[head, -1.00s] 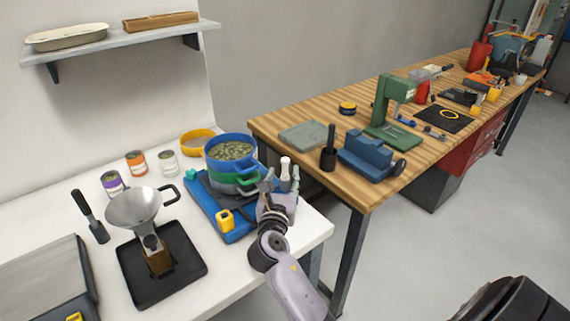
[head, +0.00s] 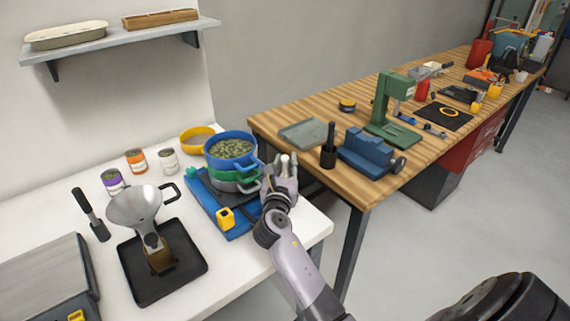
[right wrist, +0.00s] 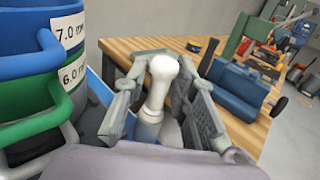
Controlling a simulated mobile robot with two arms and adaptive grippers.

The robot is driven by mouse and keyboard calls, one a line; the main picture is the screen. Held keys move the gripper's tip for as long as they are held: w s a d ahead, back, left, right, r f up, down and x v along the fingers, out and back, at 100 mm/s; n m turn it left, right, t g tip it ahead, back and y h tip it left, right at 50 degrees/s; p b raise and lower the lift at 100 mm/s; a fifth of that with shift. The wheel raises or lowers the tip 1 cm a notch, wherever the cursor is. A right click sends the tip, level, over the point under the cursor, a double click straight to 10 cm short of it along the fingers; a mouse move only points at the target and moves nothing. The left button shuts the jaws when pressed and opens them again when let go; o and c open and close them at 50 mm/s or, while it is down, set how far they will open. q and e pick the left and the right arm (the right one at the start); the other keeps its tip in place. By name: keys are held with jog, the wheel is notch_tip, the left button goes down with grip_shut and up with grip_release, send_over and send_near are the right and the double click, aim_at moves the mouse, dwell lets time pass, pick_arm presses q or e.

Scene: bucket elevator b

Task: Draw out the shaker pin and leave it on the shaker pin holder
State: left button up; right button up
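The shaker stands on a blue base (head: 205,205) on the white table, with stacked blue and green sieves (head: 228,158) on top. A pin with a white rounded knob (right wrist: 162,75) stands upright beside the stack; in the head view the knob (head: 285,160) shows above my right gripper (head: 282,178). In the right wrist view, the right gripper (right wrist: 165,105) is open, with its fingers on either side of the knob and pale shaft; a gap shows at the left finger. The pin's lower end is hidden. I cannot tell which part is the pin holder. My left gripper is not in view.
A yellow block (head: 226,217) sits on the base's front. A funnel (head: 140,208) over a black tray (head: 190,283), several cans and a yellow sieve (head: 196,138) share the white table. A wooden bench (head: 265,127) with a blue vise (head: 366,152) stands to the right.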

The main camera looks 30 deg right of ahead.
grip_shut()
jog(key=shift+r+p, duration=0.65)
jog(key=shift+p, duration=0.25)
dwell(0.7)
jog(key=shift+r+p, duration=2.75)
jog(key=shift+p, duration=0.3)
notch_tip(320, 180, up, 4)
jog(key=p, duration=0.4)
jog(key=shift+p, duration=0.4)
